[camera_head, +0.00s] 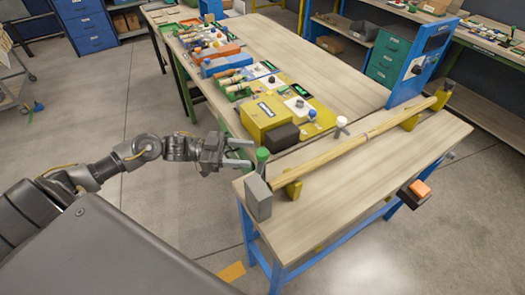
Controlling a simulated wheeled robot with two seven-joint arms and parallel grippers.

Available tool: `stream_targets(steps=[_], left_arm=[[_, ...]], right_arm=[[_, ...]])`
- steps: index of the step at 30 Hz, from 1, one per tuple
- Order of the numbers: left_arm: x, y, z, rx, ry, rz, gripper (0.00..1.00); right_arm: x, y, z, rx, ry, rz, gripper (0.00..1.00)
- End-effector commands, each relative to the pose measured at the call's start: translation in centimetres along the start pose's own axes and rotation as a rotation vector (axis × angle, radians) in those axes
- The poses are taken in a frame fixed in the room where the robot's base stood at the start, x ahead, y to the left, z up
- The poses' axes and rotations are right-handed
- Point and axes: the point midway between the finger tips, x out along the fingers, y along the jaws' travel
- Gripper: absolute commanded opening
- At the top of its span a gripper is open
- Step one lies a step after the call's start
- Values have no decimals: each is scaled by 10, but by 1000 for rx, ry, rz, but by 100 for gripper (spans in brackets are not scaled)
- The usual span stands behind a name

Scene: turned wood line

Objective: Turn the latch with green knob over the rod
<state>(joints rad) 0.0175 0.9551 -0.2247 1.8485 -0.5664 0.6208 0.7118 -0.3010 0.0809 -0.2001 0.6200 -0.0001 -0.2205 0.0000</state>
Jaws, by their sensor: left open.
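The green knob (262,155) stands upright at the near left end of the workbench, on a dark latch beside a grey block (259,198). The long wooden rod (350,144) lies from this end toward the blue upright panel at the far right, resting on yellow supports (293,189). How the latch arm sits relative to the rod is too small to tell. My left gripper (251,153) reaches in from the left, just left of the green knob. Its two fingers are apart, with nothing visible between them. My right gripper is not in view.
A white knob (341,122) stands behind the rod. A yellow box (265,117) and a dark block (282,136) sit behind the latch. A blue panel (420,62) rises at the far right. The bench top (350,185) in front of the rod is clear.

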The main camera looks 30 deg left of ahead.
Motion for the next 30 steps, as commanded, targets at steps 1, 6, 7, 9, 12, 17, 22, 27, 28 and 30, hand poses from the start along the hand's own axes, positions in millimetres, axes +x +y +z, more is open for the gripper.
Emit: stream_targets(steps=[1, 6, 7, 9, 12, 17, 22, 27, 28, 30], left_arm=[[11, 0, -5, 1, 5, 1, 53], [38, -1, -4, 1, 3, 0, 53], [42, -1, -3, 0, 3, -1, 53], [49, -1, -2, 0, 1, -1, 53], [55, 0, -1, 1, 1, -1, 53], [58, -1, 0, 1, -1, -1, 53], [58, 0, 0, 1, -1, -1, 53], [58, 0, 0, 1, -1, -2, 31], [58, 0, 0, 1, -1, -1, 27], [58, 0, 0, 1, -1, -2, 18]], right_arm=[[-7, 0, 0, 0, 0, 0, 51], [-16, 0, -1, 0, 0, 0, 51], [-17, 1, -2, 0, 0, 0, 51], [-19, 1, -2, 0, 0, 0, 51], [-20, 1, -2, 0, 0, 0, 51], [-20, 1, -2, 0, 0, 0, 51], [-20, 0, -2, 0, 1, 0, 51], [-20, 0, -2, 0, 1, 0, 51], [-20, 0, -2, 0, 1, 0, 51], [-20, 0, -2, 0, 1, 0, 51]])
